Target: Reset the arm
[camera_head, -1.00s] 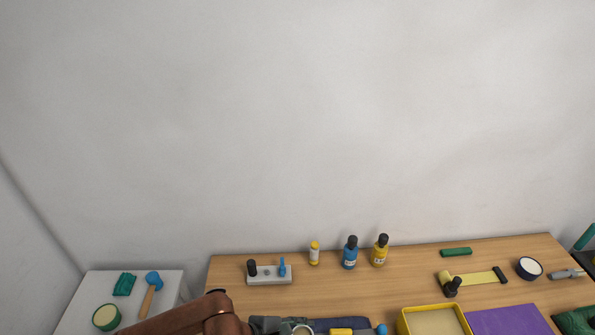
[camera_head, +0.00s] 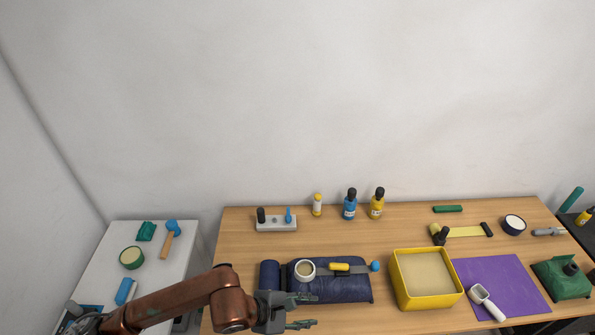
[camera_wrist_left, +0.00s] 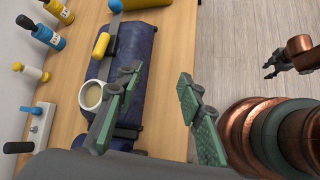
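My left gripper (camera_head: 303,311) reaches in from the lower left in the head view, at the table's front edge. Its two fingers are apart with nothing between them. The left wrist view shows the same open fingers (camera_wrist_left: 158,92), beside the dark blue case. The case (camera_head: 335,287) lies on the table just behind the gripper, with a white cup (camera_head: 304,270) and a yellow-handled tool (camera_head: 340,267) on it. A copper arm end with dark finger-like tips (camera_wrist_left: 270,69), seemingly my right gripper, shows small at the right of the wrist view; its opening is unclear.
The wooden table (camera_head: 400,230) holds a yellow box (camera_head: 459,301), a purple mat (camera_head: 505,270), a white scoop (camera_head: 487,301), a blue bottle (camera_head: 350,207) and a yellow bottle (camera_head: 377,206). A white side table (camera_head: 185,255) stands at left. Free floor (camera_wrist_left: 240,45) shows in front.

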